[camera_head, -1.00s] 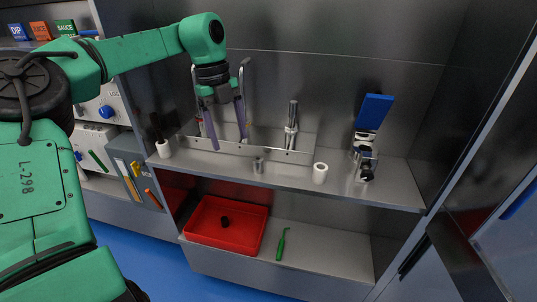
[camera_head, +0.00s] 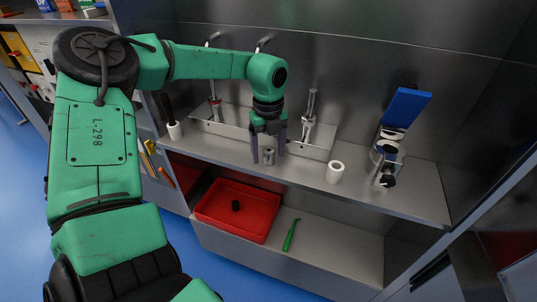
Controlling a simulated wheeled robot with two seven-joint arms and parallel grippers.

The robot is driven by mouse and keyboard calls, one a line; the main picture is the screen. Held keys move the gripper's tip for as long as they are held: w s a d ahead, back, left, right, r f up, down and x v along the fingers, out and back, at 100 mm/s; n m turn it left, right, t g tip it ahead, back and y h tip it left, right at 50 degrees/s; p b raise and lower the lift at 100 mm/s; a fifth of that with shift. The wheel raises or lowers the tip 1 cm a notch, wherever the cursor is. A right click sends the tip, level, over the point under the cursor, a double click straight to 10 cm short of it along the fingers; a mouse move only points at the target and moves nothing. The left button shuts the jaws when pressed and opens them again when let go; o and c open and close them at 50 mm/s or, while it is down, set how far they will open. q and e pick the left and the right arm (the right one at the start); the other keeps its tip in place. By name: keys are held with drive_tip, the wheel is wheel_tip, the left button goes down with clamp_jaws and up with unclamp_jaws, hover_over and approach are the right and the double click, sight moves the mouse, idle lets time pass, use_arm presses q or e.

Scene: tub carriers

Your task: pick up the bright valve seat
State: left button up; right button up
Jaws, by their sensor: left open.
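The bright valve seat appears to be the small shiny metal cylinder (camera_head: 269,156) standing upright on the upper steel shelf (camera_head: 300,176), near its front edge. My left gripper (camera_head: 267,153) points down with its two purple-grey fingers apart. In this view the fingers appear on either side of the metal cylinder; whether they touch it or are at its depth I cannot tell. Nothing is held. My right gripper is not in view.
A steel rack (camera_head: 235,131) with tall metal fittings stands behind. A white hollow cylinder (camera_head: 335,172) and a blue-topped device (camera_head: 404,108) stand right.

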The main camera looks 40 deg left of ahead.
use_arm(q)
drive_tip(key=shift+w+f, duration=0.15)
drive_tip(key=shift+f, duration=0.05)
clamp_jaws()
drive_tip(key=shift+r, duration=0.1)
